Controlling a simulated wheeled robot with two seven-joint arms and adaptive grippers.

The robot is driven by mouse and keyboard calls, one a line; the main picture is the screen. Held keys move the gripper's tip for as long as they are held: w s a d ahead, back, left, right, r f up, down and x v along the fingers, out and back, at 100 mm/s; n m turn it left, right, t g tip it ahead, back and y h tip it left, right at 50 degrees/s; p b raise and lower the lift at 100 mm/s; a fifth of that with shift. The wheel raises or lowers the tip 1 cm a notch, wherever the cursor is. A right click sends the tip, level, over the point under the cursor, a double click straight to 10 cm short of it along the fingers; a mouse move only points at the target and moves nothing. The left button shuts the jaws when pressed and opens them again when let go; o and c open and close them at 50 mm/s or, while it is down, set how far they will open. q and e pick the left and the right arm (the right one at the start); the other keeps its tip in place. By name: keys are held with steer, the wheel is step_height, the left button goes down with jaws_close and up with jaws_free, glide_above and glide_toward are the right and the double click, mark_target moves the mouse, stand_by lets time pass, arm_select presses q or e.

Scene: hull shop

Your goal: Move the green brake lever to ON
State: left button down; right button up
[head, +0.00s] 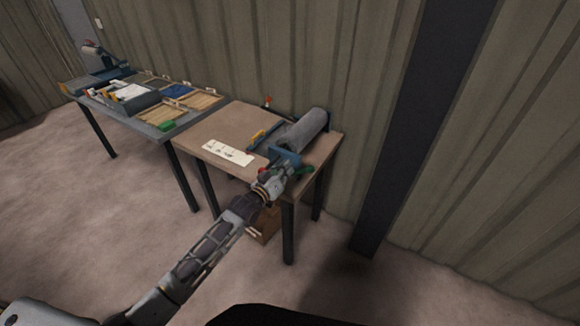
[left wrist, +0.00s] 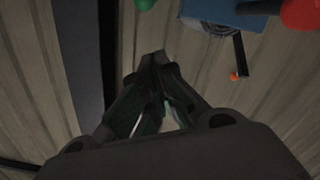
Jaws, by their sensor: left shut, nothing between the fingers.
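The green brake lever (head: 306,170) shows at the right front of the machine with the grey roller (head: 307,128) on the brown table. In the left wrist view a green knob (left wrist: 145,4), apparently the lever's end, is cut by the top edge. My left gripper (head: 287,166) is at the table's front right, close beside the lever in the head view. Its fingers (left wrist: 155,58) are shut and empty, with the green knob beyond their tips; I see no contact. The gripper partly covers the machine's front. Lever markings cannot be read. My right gripper is not in view.
A red knob (left wrist: 301,12) is at the blue housing (left wrist: 257,6). A white sheet (head: 228,152) lies on the brown table (head: 205,133). A second table with trays stands to the left. A dark post (head: 420,120) stands right of the brown table.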

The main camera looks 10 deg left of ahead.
arm_select(q)
steer(key=shift+v, duration=0.85)
